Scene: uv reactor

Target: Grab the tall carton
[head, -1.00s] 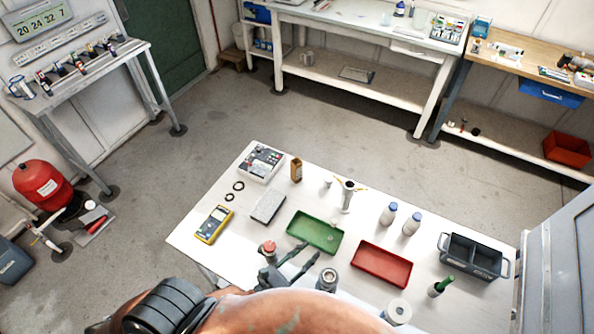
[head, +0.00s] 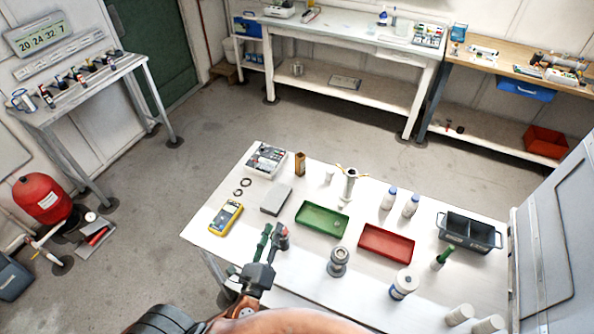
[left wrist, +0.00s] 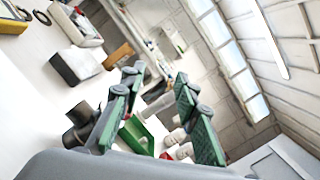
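A narrow brown upright object (head: 300,163), which looks like the tall carton, stands near the back edge of the white table in the head view. It also shows as a brown block (left wrist: 117,59) beyond the fingers in the left wrist view. My left gripper (head: 273,234) is over the table's front left part, in front of the grey-white box and apart from the brown object. In the left wrist view its green-padded fingers (left wrist: 158,88) are spread with nothing between them. My right gripper is not in view.
A grey-white box (head: 276,199), a yellow multimeter (head: 226,218) and a green tray (head: 322,219) lie around the left gripper. A metal fitting (head: 338,261) stands to its right. A white device (head: 266,160) is left of the brown object; a small white cup (head: 329,176) is right of it.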

